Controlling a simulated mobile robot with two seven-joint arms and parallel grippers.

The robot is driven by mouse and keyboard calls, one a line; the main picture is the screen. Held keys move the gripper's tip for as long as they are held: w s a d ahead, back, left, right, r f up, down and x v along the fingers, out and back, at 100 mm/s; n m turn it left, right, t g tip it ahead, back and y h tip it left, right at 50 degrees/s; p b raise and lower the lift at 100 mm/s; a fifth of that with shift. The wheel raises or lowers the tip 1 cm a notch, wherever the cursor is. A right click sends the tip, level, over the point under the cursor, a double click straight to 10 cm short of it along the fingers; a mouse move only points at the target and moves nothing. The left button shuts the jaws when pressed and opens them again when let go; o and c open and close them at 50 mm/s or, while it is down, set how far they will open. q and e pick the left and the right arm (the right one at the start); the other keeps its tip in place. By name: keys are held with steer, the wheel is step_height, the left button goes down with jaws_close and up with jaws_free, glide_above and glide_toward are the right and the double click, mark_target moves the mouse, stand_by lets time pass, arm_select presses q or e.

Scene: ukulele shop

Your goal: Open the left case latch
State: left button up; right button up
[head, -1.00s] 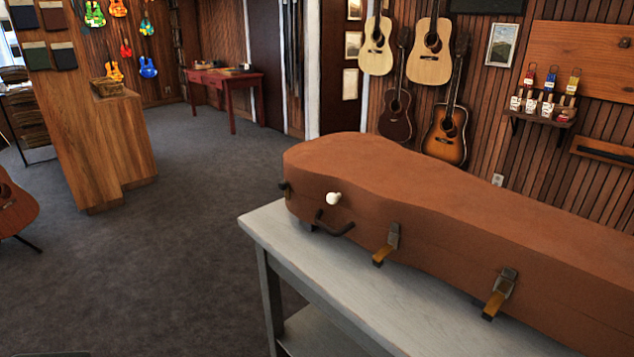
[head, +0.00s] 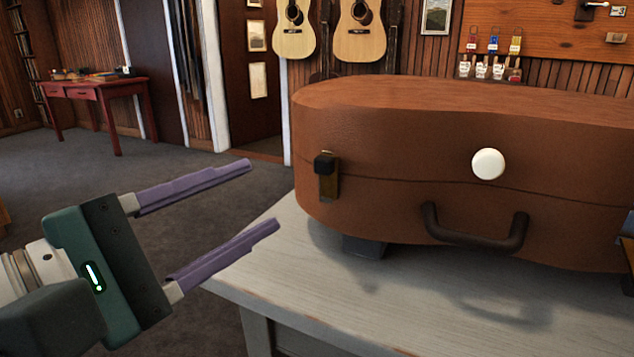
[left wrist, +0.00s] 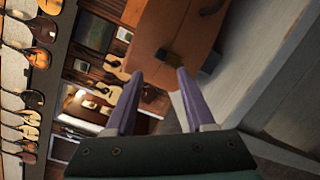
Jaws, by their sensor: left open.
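The brown case (head: 400,135) lies closed on a pale grey table (head: 345,310). The left case latch (head: 327,176), a brass plate with a black top piece, sits across the seam near the case's left end. It appears to lie against the case wall. My left gripper (head: 264,195), with two purple fingers, is open and empty to the left of the latch, apart from it. In the left wrist view, the latch (left wrist: 168,57) shows just beyond the fingertips (left wrist: 158,73), on the case (left wrist: 172,28). My right gripper is not in view.
A black handle (head: 470,240) and a round white knob (head: 488,164) are on the case front, right of the latch. Part of another brass fitting (head: 627,252) shows at the right edge. The tabletop before the case is clear. A red table (head: 105,95) stands far off.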

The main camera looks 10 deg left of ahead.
mark_target(319, 168)
arm_select(q)
steer(key=x, duration=1)
steer(key=shift+w+f, duration=0.15)
steer(key=shift+f, duration=0.1)
steer(key=shift+a, duration=0.1)
steer(key=shift+c, duration=0.2)
jaws_close()
